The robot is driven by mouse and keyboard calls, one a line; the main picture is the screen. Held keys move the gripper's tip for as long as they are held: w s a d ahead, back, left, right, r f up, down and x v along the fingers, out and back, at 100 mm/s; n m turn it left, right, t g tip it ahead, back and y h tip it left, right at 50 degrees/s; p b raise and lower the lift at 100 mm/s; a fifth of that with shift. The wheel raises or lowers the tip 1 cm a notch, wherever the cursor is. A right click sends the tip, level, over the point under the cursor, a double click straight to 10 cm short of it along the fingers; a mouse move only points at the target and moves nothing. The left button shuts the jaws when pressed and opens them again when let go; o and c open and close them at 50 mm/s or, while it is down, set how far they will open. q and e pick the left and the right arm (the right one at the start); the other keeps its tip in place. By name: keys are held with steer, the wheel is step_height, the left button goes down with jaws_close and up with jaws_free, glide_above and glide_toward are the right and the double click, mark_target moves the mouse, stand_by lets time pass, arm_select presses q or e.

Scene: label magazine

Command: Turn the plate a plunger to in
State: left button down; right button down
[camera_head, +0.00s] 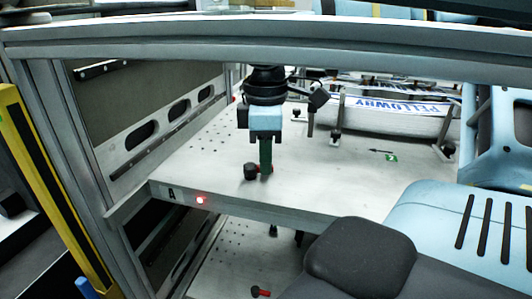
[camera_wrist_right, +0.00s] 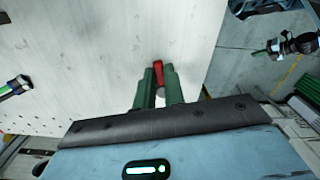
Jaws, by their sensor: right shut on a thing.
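Plate A (camera_head: 205,160) is a pale metal plate with the letter A and a lit red lamp on its front edge. Its plunger (camera_head: 250,171) shows as a black knob with a red part beside it near the front of the plate. My right gripper (camera_head: 266,172) points down over the plate, its green fingers shut on the plunger. In the right wrist view, the plunger's red handle (camera_wrist_right: 158,72) shows between the tips of the green fingers (camera_wrist_right: 158,88), which hide part of it. I cannot tell how far it is turned. My left gripper is out of view.
A lower plate (camera_head: 225,270) with a red and black plunger (camera_head: 261,292) lies beneath. A label roll (camera_head: 400,115) with blue print sits at the back of plate A, among black-knobbed posts (camera_head: 335,125). A grey frame beam (camera_head: 200,35) crosses above.

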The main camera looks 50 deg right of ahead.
steer(key=shift+s+a+r+m, duration=0.1)
steer(key=shift+a+m, duration=0.05)
steer(key=shift+m, duration=0.6)
steer(key=shift+s+a+m, duration=0.1)
steer(key=shift+m, duration=0.65)
steer(key=c, duration=1.5)
jaws_free()
steer(key=shift+r+b, duration=0.3)
steer(key=shift+r, duration=3.55)
